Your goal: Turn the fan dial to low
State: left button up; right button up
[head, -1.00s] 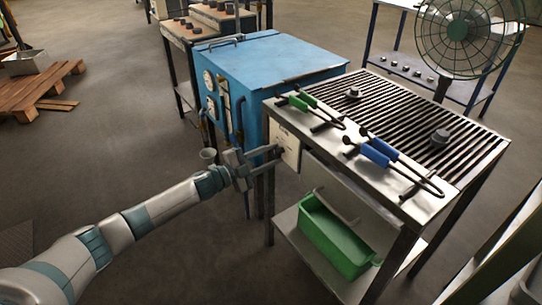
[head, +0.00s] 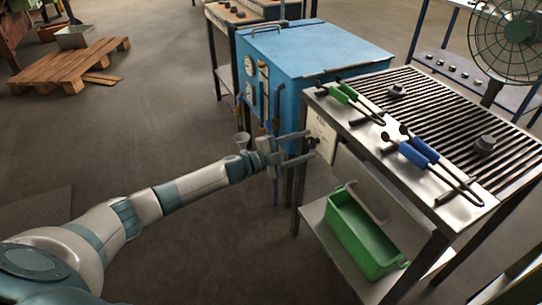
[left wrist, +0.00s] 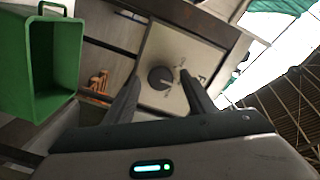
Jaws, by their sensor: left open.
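The fan dial (left wrist: 161,78) is a dark round knob on a pale plate (left wrist: 178,60) with small markings, seen in the left wrist view. In the head view the plate (head: 321,130) hangs on the left end of the slatted table, and the dial (head: 313,142) is small and partly hidden by the fingers. My left gripper (head: 308,144) is open, its fingers pointing at the plate. In the left wrist view its two fingers (left wrist: 157,88) stand either side of the dial; I cannot tell whether they touch it. My right gripper is not in view.
The slatted table (head: 372,143) carries green-handled tongs (head: 343,90), blue-handled tongs (head: 417,150) and dark billets. A green bin (head: 362,235) sits on its lower shelf. A blue furnace (head: 312,55) stands behind my left gripper. A fan (head: 510,40) is at back right.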

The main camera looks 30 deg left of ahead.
pick_arm(q)
jog(key=v, duration=1.6)
jog(key=shift+s+a, duration=0.2)
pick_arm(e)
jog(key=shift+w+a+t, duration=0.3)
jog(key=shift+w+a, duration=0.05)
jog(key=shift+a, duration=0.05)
